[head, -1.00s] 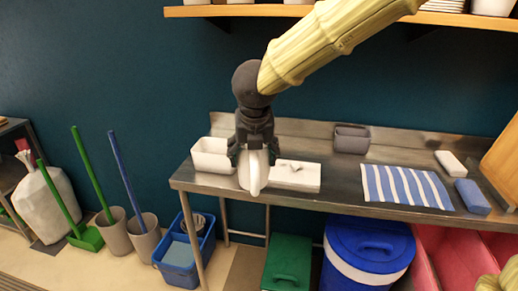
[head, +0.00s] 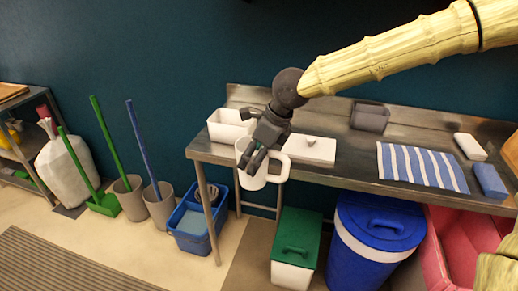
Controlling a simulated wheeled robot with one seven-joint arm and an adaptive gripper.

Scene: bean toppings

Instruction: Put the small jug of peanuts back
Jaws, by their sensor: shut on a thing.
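The small jug (head: 254,168) is white, with a handle on its right side. My gripper (head: 256,154) is shut on it from above and behind. The jug is held at the front left part of the metal counter (head: 349,167), overlapping its front edge in the head view; I cannot tell how far it is above or in front of the counter. The fingers cover part of the jug's rim. Its contents cannot be made out, so I see no peanuts.
On the counter stand a white bin (head: 228,126), a white board (head: 311,150), a grey container (head: 369,117), a striped cloth (head: 421,167) and a blue block (head: 490,181). Below are a green-lidded bin (head: 297,239) and a blue barrel (head: 372,241). Floor at left is partly clear.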

